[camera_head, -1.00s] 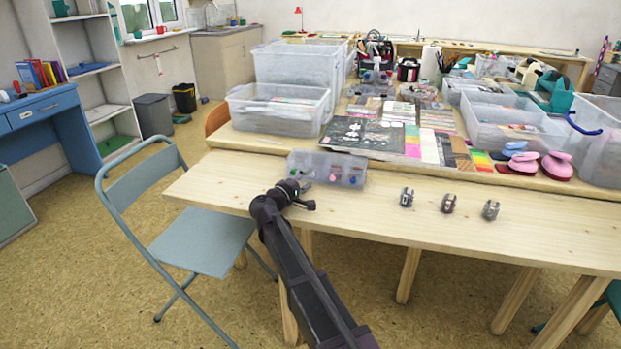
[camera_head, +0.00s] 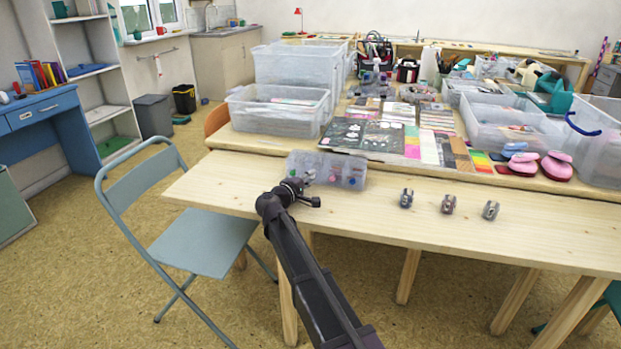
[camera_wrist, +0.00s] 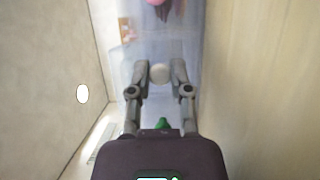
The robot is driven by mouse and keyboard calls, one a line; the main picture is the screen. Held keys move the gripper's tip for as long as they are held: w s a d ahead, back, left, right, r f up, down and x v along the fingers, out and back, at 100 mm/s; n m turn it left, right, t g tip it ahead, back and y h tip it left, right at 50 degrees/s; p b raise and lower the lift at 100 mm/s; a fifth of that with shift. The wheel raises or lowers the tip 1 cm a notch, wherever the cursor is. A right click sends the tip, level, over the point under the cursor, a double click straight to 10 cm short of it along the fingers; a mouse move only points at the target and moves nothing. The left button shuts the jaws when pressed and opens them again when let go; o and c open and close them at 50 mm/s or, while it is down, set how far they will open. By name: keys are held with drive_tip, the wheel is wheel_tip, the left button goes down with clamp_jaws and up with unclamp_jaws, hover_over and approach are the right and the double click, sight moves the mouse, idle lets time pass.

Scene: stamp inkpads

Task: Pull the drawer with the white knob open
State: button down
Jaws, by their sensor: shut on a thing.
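A clear plastic drawer box (camera_head: 343,165) stands near the back of the light wooden table (camera_head: 450,220), with small coloured knobs on its front. The white knob (camera_wrist: 160,73) sits between the fingertips of my gripper (camera_wrist: 160,76) in the wrist view, and the fingers are shut on it. In the head view my gripper (camera_head: 308,181) is at the left part of the box front, and my wrist hides that part. A green knob (camera_wrist: 161,123) shows between the finger bases. How far the drawer stands out cannot be told.
Several small metallic items, one of them a brown one (camera_head: 448,204), stand to the right of the box. The table front is clear. A raised shelf behind holds clear bins (camera_head: 278,112) and paper sheets. A folding chair (camera_head: 205,240) stands at the left.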

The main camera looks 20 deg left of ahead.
drive_tip(key=s, duration=0.6)
drive_tip(key=shift+s, duration=0.25)
drive_tip(key=c, duration=0.5)
unclamp_jaws()
drive_tip(key=shift+c, duration=0.2)
drive_tip(key=v, duration=1.2)
